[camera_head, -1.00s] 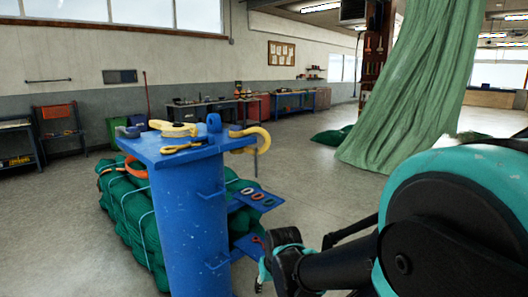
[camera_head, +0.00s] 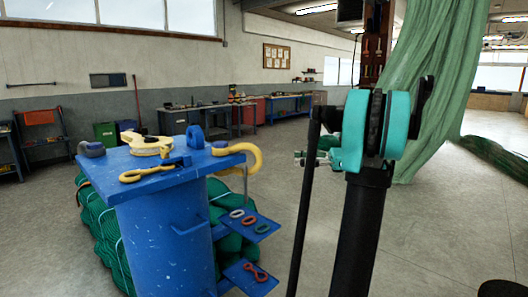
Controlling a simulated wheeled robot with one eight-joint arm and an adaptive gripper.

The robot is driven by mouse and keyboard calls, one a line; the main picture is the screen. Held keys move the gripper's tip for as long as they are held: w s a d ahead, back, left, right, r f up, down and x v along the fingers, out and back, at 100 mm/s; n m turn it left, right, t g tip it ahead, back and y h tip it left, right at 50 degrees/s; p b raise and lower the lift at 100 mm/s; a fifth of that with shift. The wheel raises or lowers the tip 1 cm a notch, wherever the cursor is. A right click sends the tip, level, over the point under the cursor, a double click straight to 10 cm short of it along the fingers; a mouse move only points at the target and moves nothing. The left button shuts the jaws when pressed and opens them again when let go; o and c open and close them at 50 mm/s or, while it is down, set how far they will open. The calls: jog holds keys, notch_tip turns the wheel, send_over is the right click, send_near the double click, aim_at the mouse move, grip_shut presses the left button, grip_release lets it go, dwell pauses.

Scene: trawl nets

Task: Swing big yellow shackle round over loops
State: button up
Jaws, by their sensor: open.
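The big yellow shackle (camera_head: 242,154) sits at the right edge of the blue post's top plate (camera_head: 110,166), its curved bow sticking out past the edge. A thin grey rod or pin hangs beneath it. I cannot make out loops under or beside it for certain. My gripper (camera_head: 308,158) is small in view, right of the shackle and apart from it, partly hidden by my arm. It is open, and I see nothing held in it.
The plate also bears a yellow fitting (camera_head: 146,144), a yellow link (camera_head: 150,173), a grey-blue shackle (camera_head: 92,149) and a blue lug (camera_head: 195,137). A side shelf (camera_head: 262,231) holds several rings; a lower shelf (camera_head: 252,284) holds a red link. Green netting (camera_head: 98,222) lies behind the post.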

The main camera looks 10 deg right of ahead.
jog(key=d, duration=0.1)
send_near(257, 152)
jog(key=x, duration=0.7)
jog(key=w+f+x, duration=0.1)
jog(key=x, duration=0.2)
jog(key=shift+w, duration=0.15)
grip_shut()
